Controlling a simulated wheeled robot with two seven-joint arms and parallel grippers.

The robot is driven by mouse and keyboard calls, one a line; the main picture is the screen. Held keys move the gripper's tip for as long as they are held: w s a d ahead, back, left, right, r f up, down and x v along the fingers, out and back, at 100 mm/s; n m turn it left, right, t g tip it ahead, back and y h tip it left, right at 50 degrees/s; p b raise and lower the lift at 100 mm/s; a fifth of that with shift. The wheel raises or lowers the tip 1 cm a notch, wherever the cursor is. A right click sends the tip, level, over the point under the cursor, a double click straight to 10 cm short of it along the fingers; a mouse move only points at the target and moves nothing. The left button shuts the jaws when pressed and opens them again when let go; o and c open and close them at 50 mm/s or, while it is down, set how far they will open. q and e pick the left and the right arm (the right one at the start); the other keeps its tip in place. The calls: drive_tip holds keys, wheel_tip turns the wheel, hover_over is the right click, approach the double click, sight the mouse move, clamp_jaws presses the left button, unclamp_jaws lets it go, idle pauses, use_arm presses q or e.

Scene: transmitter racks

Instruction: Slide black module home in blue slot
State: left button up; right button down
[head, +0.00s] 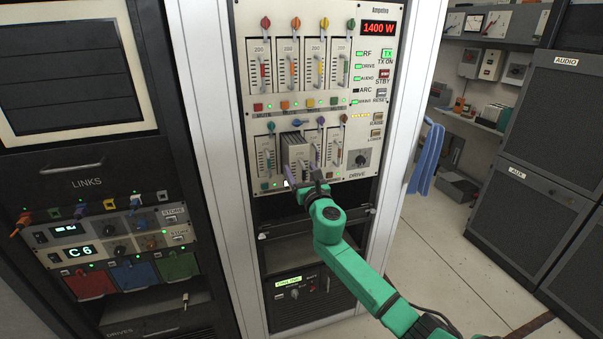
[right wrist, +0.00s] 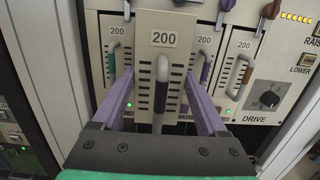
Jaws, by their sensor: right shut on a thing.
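The black module (head: 297,147) sticks out of the lower row of the transmitter rack, in the second bay from the left, under a blue knob (head: 298,123). In the right wrist view its pale face (right wrist: 163,38) is marked 200 and bears an upright handle with a black grip (right wrist: 162,82). The inside of the slot is hidden behind the module. My left gripper is out of view.
Similar modules with coloured handles sit flush on both sides, close to my fingers. Four-coloured modules (head: 296,66) fill the upper row. A drive dial (head: 360,159) is to the right. A LINKS console (head: 110,215) stands at left; floor (head: 465,285) is clear at right.

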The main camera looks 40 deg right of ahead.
sight(304, 179)
drive_tip(key=shift+b+x, duration=1.15)
drive_tip(key=shift+x, duration=1.3)
drive_tip(key=shift+f+b+x, duration=0.15)
drive_tip(key=shift+b+x, duration=0.45)
drive_tip(key=shift+x, duration=0.15)
drive_tip(key=shift+f+b+x, duration=0.1)
drive_tip(key=shift+b+x, duration=0.45)
drive_tip(key=shift+x, duration=0.2)
unclamp_jaws()
drive_tip(key=shift+s+f, duration=0.1)
drive_tip(key=shift+f, duration=0.05)
drive_tip(key=shift+s, duration=0.25)
drive_tip(key=p+v, duration=0.1)
drive_tip(key=v, duration=0.1)
drive_tip(key=shift+s+a, duration=0.25)
drive_tip(key=v, duration=1)
drive_tip(key=shift+s+a, duration=0.15)
drive_tip(key=shift+s, duration=0.1)
drive_tip(key=shift+s+a, duration=0.15)
drive_tip(key=shift+s, duration=0.3)
